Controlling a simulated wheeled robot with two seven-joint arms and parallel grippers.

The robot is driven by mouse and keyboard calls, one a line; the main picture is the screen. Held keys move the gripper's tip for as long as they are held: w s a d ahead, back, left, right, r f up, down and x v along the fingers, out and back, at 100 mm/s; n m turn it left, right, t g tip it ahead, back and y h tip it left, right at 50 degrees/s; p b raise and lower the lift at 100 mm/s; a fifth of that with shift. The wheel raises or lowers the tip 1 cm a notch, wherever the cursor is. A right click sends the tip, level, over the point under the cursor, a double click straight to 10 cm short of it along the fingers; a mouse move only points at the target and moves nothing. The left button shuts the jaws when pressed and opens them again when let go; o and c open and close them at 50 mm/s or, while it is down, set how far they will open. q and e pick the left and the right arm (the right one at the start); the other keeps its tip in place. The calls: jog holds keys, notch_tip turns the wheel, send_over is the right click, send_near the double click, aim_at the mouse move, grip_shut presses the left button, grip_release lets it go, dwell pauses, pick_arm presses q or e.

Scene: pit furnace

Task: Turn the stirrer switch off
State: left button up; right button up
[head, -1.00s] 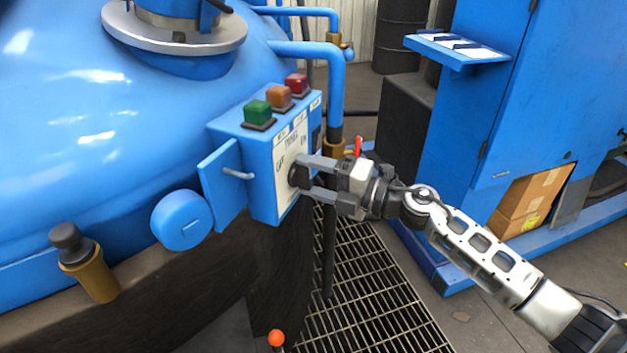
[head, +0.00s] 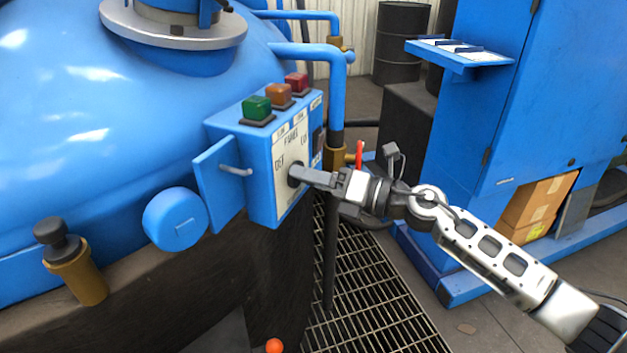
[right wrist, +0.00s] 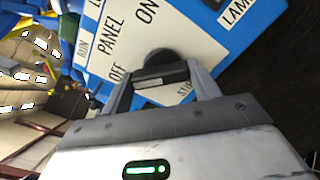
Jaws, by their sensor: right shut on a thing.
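The stirrer switch is a black rotary knob (head: 296,175) on the pale front plate of a blue control box (head: 262,168). The plate carries the words PANEL, ON and OFF, and they also show in the right wrist view, around the knob (right wrist: 160,68). My right gripper (head: 302,173) is shut on the knob, one finger on each side of it in the right wrist view (right wrist: 160,82). In the head view its fingers now lie nearly one behind the other. The knob's exact pointing is partly hidden by the fingers. My left gripper is not in view.
Green (head: 257,108), orange (head: 278,96) and red (head: 296,83) lamps stand on the box top. The box's small door (head: 222,180) hangs open at left. A blue pipe (head: 337,90) with a red-handled valve (head: 359,154) stands close behind my right gripper. A blue cabinet (head: 530,90) is at right.

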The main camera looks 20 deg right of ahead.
jog(key=shift+f, duration=0.1)
dwell(0.3)
jog(key=o, duration=1)
jog(key=b+v, duration=0.2)
jog(key=v, duration=1.4)
jog(key=shift+b, duration=0.35)
